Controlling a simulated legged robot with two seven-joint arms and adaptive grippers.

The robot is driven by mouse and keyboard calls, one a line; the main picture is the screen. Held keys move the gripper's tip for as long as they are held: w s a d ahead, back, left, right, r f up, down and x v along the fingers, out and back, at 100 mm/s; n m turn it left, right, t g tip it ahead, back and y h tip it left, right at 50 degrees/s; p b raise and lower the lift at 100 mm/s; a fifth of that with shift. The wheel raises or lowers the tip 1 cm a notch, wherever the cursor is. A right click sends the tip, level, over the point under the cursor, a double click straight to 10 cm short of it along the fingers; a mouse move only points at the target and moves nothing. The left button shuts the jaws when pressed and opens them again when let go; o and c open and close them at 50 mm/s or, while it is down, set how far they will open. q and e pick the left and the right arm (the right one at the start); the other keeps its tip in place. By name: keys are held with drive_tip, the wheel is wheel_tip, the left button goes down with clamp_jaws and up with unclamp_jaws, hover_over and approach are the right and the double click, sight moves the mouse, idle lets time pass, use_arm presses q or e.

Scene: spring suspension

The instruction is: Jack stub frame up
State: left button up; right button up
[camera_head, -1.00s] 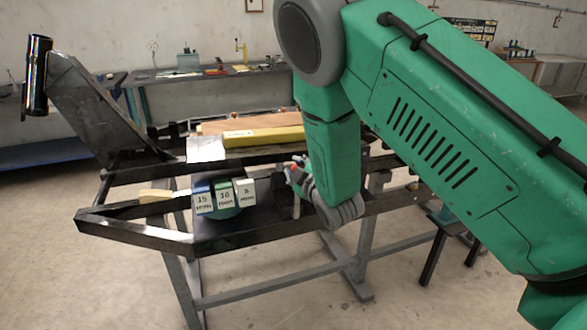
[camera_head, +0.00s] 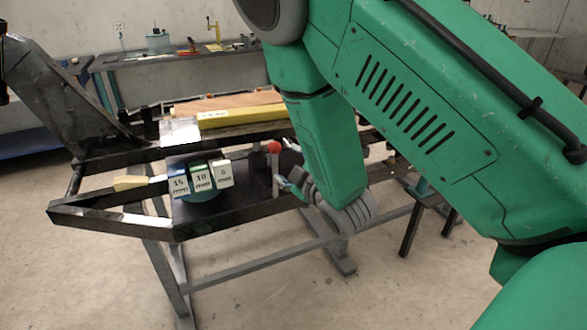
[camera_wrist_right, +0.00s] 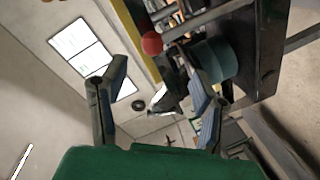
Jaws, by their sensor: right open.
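The black metal frame (camera_head: 110,222) rests on grey trestle legs, with a slanted dark plate (camera_head: 62,95) rising at its left end. A red ball knob (camera_head: 274,147) stands on the frame beside my right arm; it also shows in the right wrist view (camera_wrist_right: 152,43). My right gripper (camera_head: 290,180) is beside the frame, just below and right of the knob, and mostly hidden by my forearm. In the right wrist view my gripper (camera_wrist_right: 150,92) is open, its fingers wide apart, with the knob beyond the fingertips. My left gripper is out of view.
Blue, green and white blocks marked 15 (camera_head: 179,184), 10 (camera_head: 201,178) and 5 (camera_head: 223,174) sit on the frame's dark shelf. A teal cylinder (camera_wrist_right: 213,60) is near the knob. A yellow bar (camera_head: 240,116) lies on top. A workbench (camera_head: 170,62) stands behind.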

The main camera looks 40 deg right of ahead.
drive_tip(key=shift+v, duration=1.2)
drive_tip(key=shift+f, duration=0.1)
drive_tip(key=s+a+f+m+g+b, duration=0.1)
drive_tip(key=s+f+g, duration=0.25)
drive_tip(key=f, duration=0.35)
drive_tip(key=s+a+f+m+g+y+b, duration=0.15)
drive_tip(key=s+f, duration=0.25)
drive_tip(key=f, duration=0.4)
drive_tip(key=s+a+f+m+g, duration=0.1)
drive_tip(key=s+f+m+g, duration=0.2)
drive_tip(key=f, duration=0.4)
drive_tip(key=s+a+f+m+g+b, duration=0.1)
drive_tip(key=s+a+f+g, duration=0.1)
drive_tip(key=s+f, duration=0.3)
drive_tip(key=s+a+f+m+g+y+b, duration=0.1)
drive_tip(key=s+f+g, duration=0.4)
drive_tip(key=s, duration=0.8)
drive_tip(key=shift+a+f, duration=0.4)
drive_tip(key=shift+a, duration=0.45)
